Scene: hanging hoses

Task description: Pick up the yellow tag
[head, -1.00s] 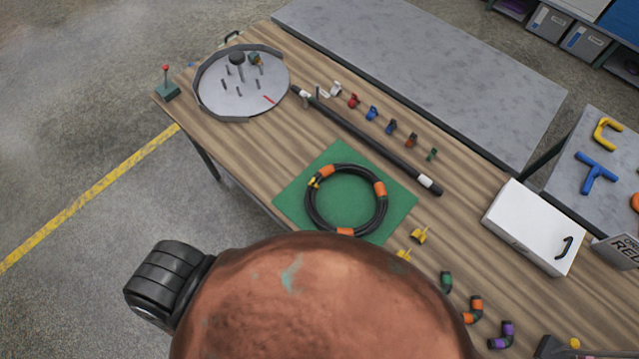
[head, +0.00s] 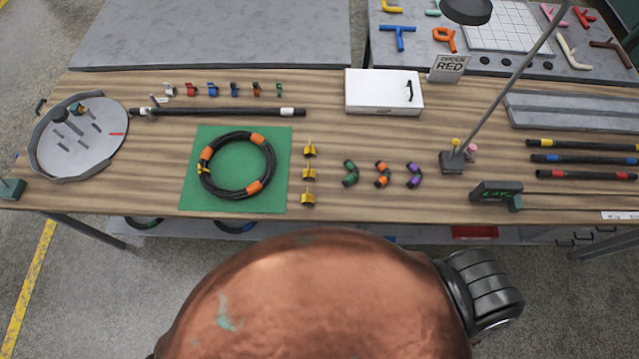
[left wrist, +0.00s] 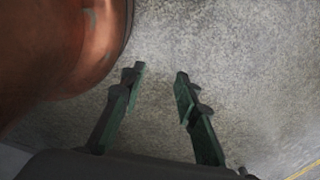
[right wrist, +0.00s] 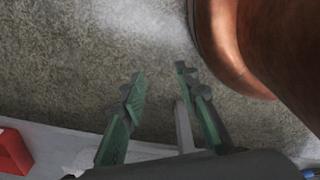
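No plain flat yellow tag is clear. Small yellow candidates are a piece on the left side of the coiled black hose (head: 204,160), a round yellow piece (head: 455,142) at the lamp base, and several yellow clip-like parts (head: 309,150) right of the green mat. I cannot tell which is the tag. My left gripper (left wrist: 160,72) is open and empty over the grey floor in the left wrist view. My right gripper (right wrist: 160,74) is open and empty over the floor in the right wrist view. Neither gripper shows in the head view.
The wooden table (head: 340,200) also bears a round tray (head: 85,150), a white box (head: 375,95), a lamp (head: 500,80), green, orange and purple elbows, and banded hoses (head: 580,158) at right. A red bin (right wrist: 12,152) shows in the right wrist view.

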